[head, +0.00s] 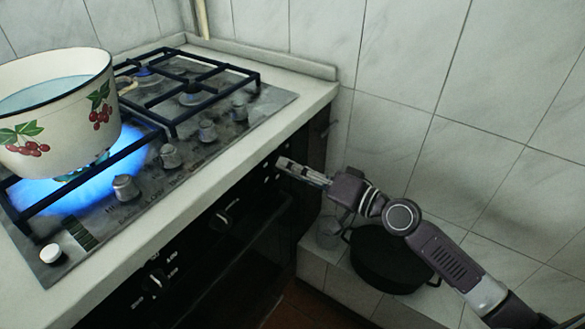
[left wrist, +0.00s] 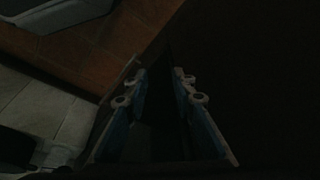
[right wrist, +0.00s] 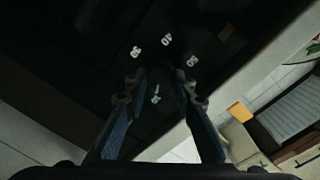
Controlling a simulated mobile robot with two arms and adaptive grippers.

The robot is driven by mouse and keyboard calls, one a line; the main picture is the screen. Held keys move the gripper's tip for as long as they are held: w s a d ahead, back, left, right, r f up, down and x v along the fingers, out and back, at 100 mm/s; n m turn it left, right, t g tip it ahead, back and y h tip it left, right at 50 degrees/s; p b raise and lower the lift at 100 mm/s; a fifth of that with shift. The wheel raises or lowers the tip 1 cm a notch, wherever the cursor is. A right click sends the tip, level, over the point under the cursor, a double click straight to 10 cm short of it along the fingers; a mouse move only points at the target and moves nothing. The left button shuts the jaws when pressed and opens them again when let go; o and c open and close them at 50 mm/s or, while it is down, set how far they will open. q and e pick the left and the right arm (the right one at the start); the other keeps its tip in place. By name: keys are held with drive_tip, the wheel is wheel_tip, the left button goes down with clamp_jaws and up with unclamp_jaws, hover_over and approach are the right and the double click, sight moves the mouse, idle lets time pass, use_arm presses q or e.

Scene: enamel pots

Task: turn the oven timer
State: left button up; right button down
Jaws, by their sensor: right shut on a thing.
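The oven timer knob (right wrist: 157,86) is on the black front panel of the oven, ringed by white numbers in the right wrist view. It is dark and hard to make out. My right gripper (head: 281,164) reaches the panel at its right end and covers the knob in the head view. In the right wrist view its fingers (right wrist: 159,88) are on either side of the knob, shut on it. My left gripper (left wrist: 163,88) shows only in the left wrist view, with its fingers apart and nothing seen between them.
Two other oven knobs (head: 222,221) (head: 156,281) sit on the panel to the left. A cherry-patterned enamel pot (head: 60,110) stands over a lit blue burner on the hob. A black pot (head: 385,262) stands on a tiled ledge below my right arm.

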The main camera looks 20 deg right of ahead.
drive_tip(key=shift+r, duration=0.1)
drive_tip(key=c, duration=1.6)
unclamp_jaws()
drive_tip(key=v, duration=1.2)
